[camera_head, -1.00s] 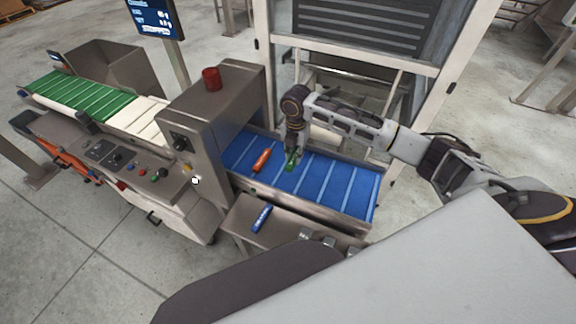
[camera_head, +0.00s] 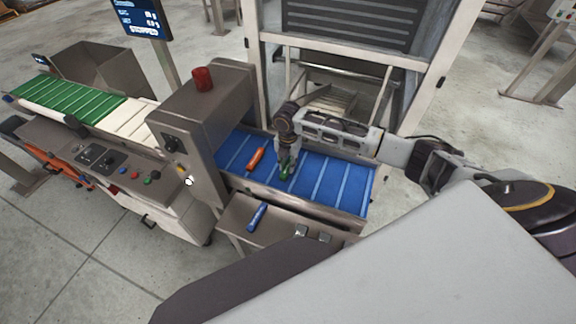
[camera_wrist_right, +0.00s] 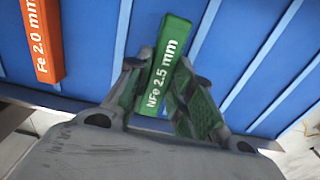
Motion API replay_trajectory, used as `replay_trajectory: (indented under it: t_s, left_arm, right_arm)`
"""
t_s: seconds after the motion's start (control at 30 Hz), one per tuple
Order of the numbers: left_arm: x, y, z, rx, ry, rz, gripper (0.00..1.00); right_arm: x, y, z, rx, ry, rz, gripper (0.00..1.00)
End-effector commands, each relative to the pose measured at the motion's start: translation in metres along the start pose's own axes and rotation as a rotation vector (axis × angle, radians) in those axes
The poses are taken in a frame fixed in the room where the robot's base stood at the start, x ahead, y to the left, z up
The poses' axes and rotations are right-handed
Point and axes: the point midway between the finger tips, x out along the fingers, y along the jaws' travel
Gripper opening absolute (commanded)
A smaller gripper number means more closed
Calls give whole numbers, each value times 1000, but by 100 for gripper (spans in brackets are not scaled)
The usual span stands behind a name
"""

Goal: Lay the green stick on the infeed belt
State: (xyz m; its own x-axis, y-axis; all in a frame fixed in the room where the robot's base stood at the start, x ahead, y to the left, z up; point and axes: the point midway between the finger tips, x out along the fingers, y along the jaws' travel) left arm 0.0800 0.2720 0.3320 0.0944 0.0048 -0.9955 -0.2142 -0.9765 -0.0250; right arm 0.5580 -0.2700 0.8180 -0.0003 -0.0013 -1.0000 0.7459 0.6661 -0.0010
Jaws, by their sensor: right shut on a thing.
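The green stick (camera_wrist_right: 168,60), marked "NFe 2.5 mm", is held between the fingers of my right gripper (camera_wrist_right: 158,98). In the head view the right gripper (camera_head: 286,168) points down over the blue infeed belt (camera_head: 333,180), with the green stick (camera_head: 286,174) at its tips. I cannot tell whether the stick touches the belt. The orange stick (camera_head: 255,158) lies on the belt to the left; in the wrist view the orange stick (camera_wrist_right: 42,38) reads "Fe 2.0 mm". My left gripper is not in view.
A blue stick (camera_head: 257,216) lies on the steel ledge (camera_head: 236,222) in front of the belt. The belt's right part is clear.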

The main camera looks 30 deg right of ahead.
Motion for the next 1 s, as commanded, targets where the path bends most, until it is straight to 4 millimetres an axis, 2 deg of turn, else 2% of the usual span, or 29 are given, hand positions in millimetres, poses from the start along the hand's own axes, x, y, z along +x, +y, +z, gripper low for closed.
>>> replay_trajectory:
  t_s: [0.17, 0.43, 0.63, 0.67, 0.8, 1.0]
  left_arm:
    - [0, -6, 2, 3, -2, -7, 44]
    - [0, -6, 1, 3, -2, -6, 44]
    - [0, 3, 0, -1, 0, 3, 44]
    - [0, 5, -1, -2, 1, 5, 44]
    - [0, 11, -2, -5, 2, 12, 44]
    - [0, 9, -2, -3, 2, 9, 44]
  right_arm:
    - [14, 0, 0, 1, -1, 1, 0]
    - [15, 0, 0, 0, -1, 1, 0]
    - [18, 0, 0, 1, 0, 0, 0]
    - [18, 0, 0, 1, 0, 0, 25]
    - [18, 0, 0, 0, 0, 0, 43]
    - [18, 0, 0, 0, 0, 1, 44]
